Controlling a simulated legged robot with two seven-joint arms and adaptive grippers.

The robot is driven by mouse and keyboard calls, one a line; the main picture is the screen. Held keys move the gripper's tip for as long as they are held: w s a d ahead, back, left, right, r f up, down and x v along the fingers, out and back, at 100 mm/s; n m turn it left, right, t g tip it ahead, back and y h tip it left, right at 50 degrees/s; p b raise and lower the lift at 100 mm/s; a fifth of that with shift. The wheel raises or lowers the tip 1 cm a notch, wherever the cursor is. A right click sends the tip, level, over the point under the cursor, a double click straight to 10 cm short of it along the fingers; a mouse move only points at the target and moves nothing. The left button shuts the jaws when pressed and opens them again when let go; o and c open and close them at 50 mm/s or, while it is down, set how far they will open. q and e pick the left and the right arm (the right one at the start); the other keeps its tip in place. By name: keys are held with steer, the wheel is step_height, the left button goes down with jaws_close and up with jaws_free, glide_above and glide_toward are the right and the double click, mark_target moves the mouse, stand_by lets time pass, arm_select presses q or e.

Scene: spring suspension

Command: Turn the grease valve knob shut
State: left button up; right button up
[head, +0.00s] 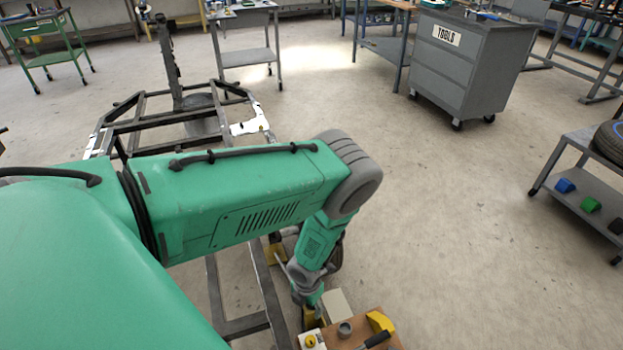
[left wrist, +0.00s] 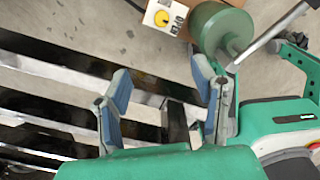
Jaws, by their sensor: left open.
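A round yellow knob (left wrist: 162,18) sits on a white box (left wrist: 178,10) marked OPEN, at the top of the left wrist view. In the head view the yellow knob (head: 311,341) shows at the bottom edge, partly cut off. My left gripper (left wrist: 160,88) is open and empty, its two blue-grey fingers spread wide. The knob lies beyond the fingertips, apart from them. In the head view my left gripper (head: 306,300) hangs just above the knob and is mostly hidden by my arm. My right gripper is in neither view.
A wooden top (head: 385,342) beside the knob carries a grey cup (head: 345,329) and a yellow piece (head: 380,321). A green cylinder (left wrist: 221,30) stands near the knob box. A dark metal frame (head: 240,327) lies below my arm. Open floor is to the right.

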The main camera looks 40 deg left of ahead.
arm_select(q)
step_height(320, 180, down, 8)
steer(key=b, duration=1.2)
glide_above(310, 340)
step_height(310, 340, down, 7)
steer(key=f+b, duration=0.1)
steer(key=f, duration=0.1)
steer(key=f+b, duration=0.4)
steer(key=f, duration=0.1)
steer(key=shift+w+d, duration=0.1)
steer(key=shift+d, duration=0.15)
steer(key=f, duration=0.1)
steer(key=f+b, duration=0.2)
steer(key=shift+a+f, duration=0.1)
steer(key=shift+a, duration=0.15)
steer(key=shift+a+f+b, duration=0.15)
steer(key=shift+f+b, duration=0.25)
steer(key=shift+f, duration=0.05)
steer(key=shift+d+r, duration=0.15)
steer(key=shift+d, duration=0.1)
steer(key=shift+c, duration=0.8)
steer(key=c, duration=1)
steer(key=shift+o, duration=0.2)
steer(key=shift+a, duration=0.1)
